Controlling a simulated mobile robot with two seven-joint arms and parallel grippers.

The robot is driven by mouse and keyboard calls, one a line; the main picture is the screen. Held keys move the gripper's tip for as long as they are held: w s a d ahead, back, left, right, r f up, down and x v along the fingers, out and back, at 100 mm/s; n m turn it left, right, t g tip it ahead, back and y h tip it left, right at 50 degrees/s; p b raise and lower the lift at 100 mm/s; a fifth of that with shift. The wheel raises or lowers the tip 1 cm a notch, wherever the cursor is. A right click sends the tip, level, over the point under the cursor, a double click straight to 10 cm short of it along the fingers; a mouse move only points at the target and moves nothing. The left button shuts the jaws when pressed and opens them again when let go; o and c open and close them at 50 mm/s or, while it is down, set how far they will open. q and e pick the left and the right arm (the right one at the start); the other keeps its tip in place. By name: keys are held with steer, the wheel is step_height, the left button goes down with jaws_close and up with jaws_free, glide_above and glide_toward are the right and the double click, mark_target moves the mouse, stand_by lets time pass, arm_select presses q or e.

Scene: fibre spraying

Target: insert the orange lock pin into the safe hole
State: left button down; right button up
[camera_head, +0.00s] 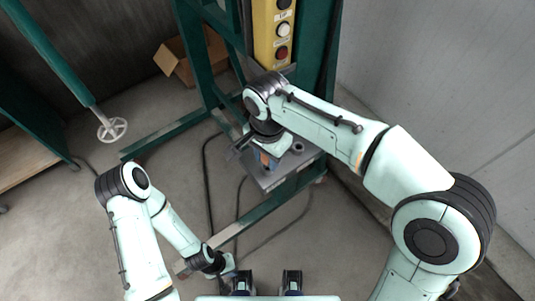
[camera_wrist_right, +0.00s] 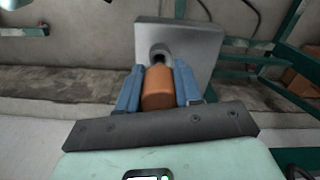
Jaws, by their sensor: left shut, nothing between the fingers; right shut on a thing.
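The orange lock pin (camera_wrist_right: 158,88) sits upright in the right wrist view between the blue fingers of my right gripper (camera_wrist_right: 157,84), which is shut on it. Its far end meets a dark, round grey part in front of the grey metal plate (camera_wrist_right: 205,42). I cannot tell whether that part is the pin's shaft or the hole, or whether the pin is inside it. In the head view my right gripper (camera_head: 266,160) is over the grey plate (camera_head: 276,181), and a bit of orange shows there. My left gripper (camera_head: 184,268) is shut and empty, low at the left.
A green frame (camera_head: 225,85) carries the plate and a yellow button box (camera_head: 272,35). A cardboard box (camera_head: 190,58) stands behind. A green pole with a white wheel (camera_head: 112,129) hangs at left. Dark cables lie on the floor. A grey wall (camera_head: 430,80) is at right.

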stand_by(0.3)
steer(key=shift+f+b, duration=0.95)
steer(key=shift+f, duration=0.85)
steer(key=o, duration=1.1)
steer(key=shift+r, duration=0.1)
step_height(320, 180, up, 13)
steer(key=p, duration=0.3)
steer(key=shift+r, duration=0.15)
